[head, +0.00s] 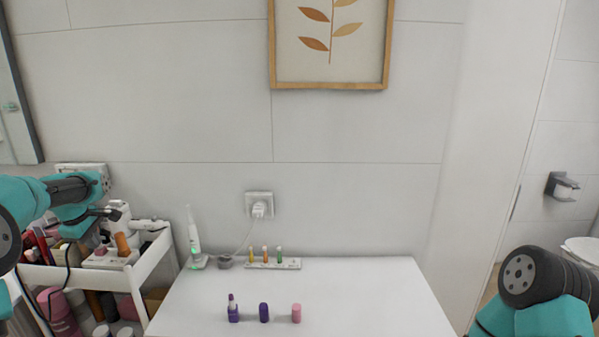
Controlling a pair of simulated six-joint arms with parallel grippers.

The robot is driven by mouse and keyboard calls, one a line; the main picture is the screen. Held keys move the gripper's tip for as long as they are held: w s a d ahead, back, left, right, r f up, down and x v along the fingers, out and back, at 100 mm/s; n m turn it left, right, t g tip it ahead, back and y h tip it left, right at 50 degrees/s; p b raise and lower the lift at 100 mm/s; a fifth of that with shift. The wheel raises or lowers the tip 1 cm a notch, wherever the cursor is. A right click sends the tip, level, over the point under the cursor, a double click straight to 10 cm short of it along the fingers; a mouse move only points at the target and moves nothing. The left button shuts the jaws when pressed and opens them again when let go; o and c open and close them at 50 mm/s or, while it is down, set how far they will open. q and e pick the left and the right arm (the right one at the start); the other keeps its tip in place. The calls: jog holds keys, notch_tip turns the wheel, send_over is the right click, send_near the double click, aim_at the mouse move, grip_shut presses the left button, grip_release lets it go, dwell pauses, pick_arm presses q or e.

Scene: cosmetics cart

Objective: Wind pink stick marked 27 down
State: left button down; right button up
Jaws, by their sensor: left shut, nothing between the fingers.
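A small pink cylinder (296,313) stands upright near the front of the white table, at the right end of a row. No number can be read on it, so I cannot tell if it is the stick marked 27. A second small pink item (101,250) is in the top tray of the cart at left, partly hidden. My left gripper (106,211) is above the cart's top tray, shut and empty, apart from both pink items. My right gripper is out of view; only part of my right arm shows at lower right.
A purple stick with its tip showing (233,309) and a dark purple cylinder (264,312) stand beside the pink cylinder. A holder (289,264) with coloured sticks and a toothbrush (194,240) stand behind. The cart (143,268) is crowded; the table's right side is clear.

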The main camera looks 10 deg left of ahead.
pick_arm(q)
jog(key=shift+w+a, duration=0.3)
jog(key=shift+w, duration=0.25)
dwell(1.4)
jog(key=shift+a, duration=0.5)
jog(key=shift+s, duration=0.15)
dwell(0.6)
jog(key=shift+s, duration=0.3)
jog(key=shift+r, duration=0.1)
jog(key=shift+w+v, duration=0.25)
jog(key=shift+v, duration=0.7)
jog(key=shift+w+v, duration=0.2)
jog(key=shift+v, duration=0.75)
jog(key=shift+w+v, duration=0.25)
jog(key=shift+v, duration=0.7)
jog(key=shift+a+r, duration=0.1)
jog(key=shift+r, duration=0.1)
